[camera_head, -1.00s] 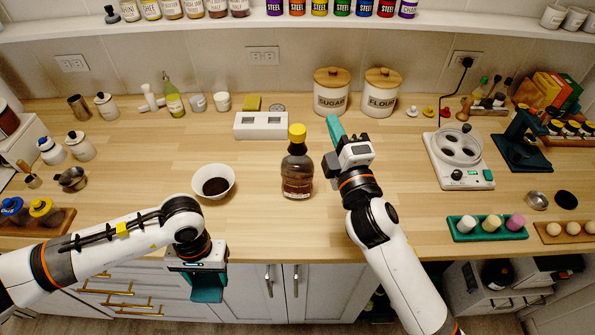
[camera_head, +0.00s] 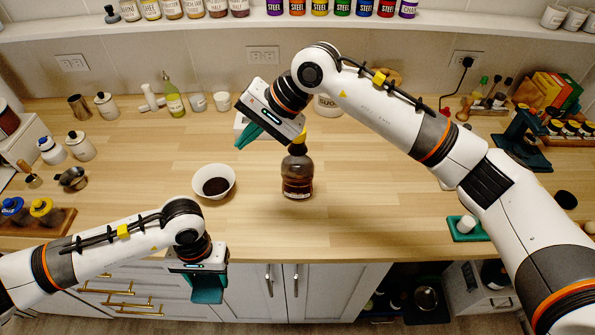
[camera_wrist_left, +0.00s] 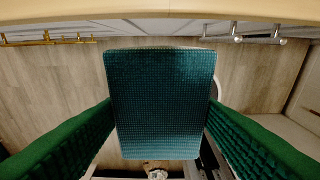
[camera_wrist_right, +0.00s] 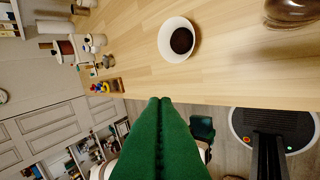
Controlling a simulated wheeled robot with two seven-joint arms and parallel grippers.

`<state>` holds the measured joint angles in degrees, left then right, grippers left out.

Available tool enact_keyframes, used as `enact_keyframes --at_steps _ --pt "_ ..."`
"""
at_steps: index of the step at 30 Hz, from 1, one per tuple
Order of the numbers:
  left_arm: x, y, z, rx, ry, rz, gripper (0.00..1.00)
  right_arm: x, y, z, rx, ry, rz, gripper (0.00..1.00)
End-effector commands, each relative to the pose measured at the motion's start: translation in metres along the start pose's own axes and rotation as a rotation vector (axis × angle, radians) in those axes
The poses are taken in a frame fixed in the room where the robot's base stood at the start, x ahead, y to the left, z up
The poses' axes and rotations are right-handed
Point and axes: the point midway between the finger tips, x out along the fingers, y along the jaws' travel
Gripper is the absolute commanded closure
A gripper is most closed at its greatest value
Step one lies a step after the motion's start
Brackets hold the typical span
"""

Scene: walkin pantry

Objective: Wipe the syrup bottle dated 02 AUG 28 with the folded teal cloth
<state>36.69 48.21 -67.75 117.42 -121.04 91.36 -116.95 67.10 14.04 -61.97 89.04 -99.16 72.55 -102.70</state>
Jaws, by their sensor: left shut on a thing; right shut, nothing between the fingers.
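The syrup bottle (camera_head: 297,178), dark brown with a yellow cap, stands upright on the counter in the head view; part of it shows at the upper right of the right wrist view (camera_wrist_right: 292,10). No date is readable on it. My left gripper (camera_head: 206,290) is in front of the counter edge, left of and below the bottle. It is shut on the folded teal cloth (camera_wrist_left: 160,100), which lies flat between its fingers in the left wrist view. My right gripper (camera_head: 245,133) is shut and empty, above the counter, to the left of the bottle's cap. Its wrist partly covers the cap.
A white bowl (camera_head: 214,181) with dark contents stands left of the bottle. Bare counter lies around both. My right arm crosses above the right side, hiding much of the canisters and scale. A green tray (camera_head: 470,232) stands at the right.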

Motion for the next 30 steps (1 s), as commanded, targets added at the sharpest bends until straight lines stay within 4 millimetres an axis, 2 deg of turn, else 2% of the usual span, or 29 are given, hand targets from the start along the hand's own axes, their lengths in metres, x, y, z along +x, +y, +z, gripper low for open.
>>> enact_keyframes --at_steps 1,3,6,9,13,16,19,30 --pt "0.0 0.0 0.0 0.0 0.0 0.0 0.6 -0.014 -0.01 0.02 -0.075 -0.076 -0.112 1.0" --pt "0.0 0.0 0.0 0.0 0.0 0.0 0.6 -0.031 -0.025 0.042 -0.156 -0.153 -0.258 1.0" --pt "0.001 0.0 0.0 0.0 0.0 0.0 0.6 -0.058 -0.04 0.066 -0.231 -0.232 -0.427 1.0" --pt "0.001 0.0 -0.001 0.001 0.0 0.0 0.6 -0.081 -0.05 0.081 -0.272 -0.284 -0.549 1.0" --pt "0.001 0.0 -0.001 0.001 0.0 0.0 0.6 -0.099 -0.056 0.092 -0.296 -0.318 -0.639 1.0" --pt "0.002 0.0 0.0 0.001 0.0 0.0 0.6 -0.104 -0.059 0.095 -0.302 -0.329 -0.669 1.0" --pt "0.004 0.0 0.0 0.001 0.0 0.0 0.6 -0.101 -0.063 0.096 -0.303 -0.329 -0.674 1.0" --pt "0.021 0.0 0.003 0.0 0.0 0.0 0.6 -0.072 -0.086 0.099 -0.302 -0.327 -0.67 1.0"
